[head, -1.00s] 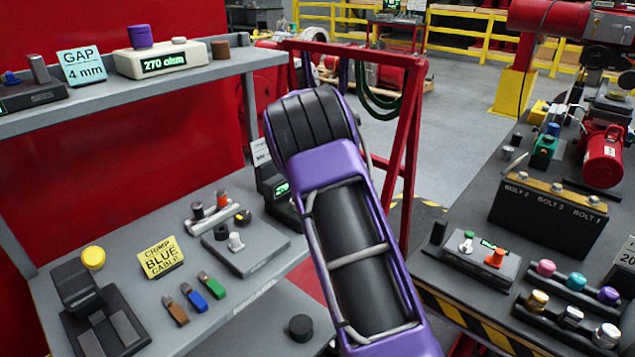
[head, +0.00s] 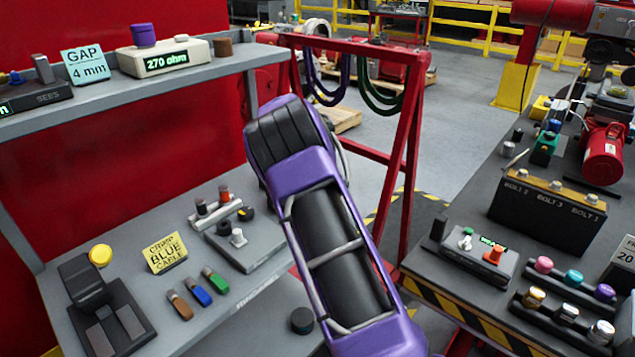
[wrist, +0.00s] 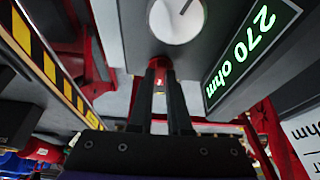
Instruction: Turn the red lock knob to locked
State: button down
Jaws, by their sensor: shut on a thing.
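The red lock knob (wrist: 162,64) shows in the wrist view at the front edge of a grey box, right between the tips of my gripper (wrist: 160,75). The two dark fingers are close together and shut on the knob, hiding part of it. The box carries a round pale dial (wrist: 176,16) with a dark pointer line and a lit green display (wrist: 254,46) reading 270 ohm. I cannot read the knob's locked or unlocked marking.
The left bench (head: 130,225) holds a yellow crimp card (head: 165,253), several coloured connectors and a yellow-knobbed press (head: 100,256). A red frame (head: 408,150) with hanging cables stands behind my arm. The right bench (head: 425,262) has a bolt box (head: 548,212) and several knobs.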

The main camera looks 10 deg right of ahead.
jog(key=c, duration=0.9)
grip_release()
jog(key=shift+o, duration=0.2)
jog(key=v, duration=1.7)
jog(key=shift+r+p, duration=0.25)
jog(key=shift+p, duration=0.1)
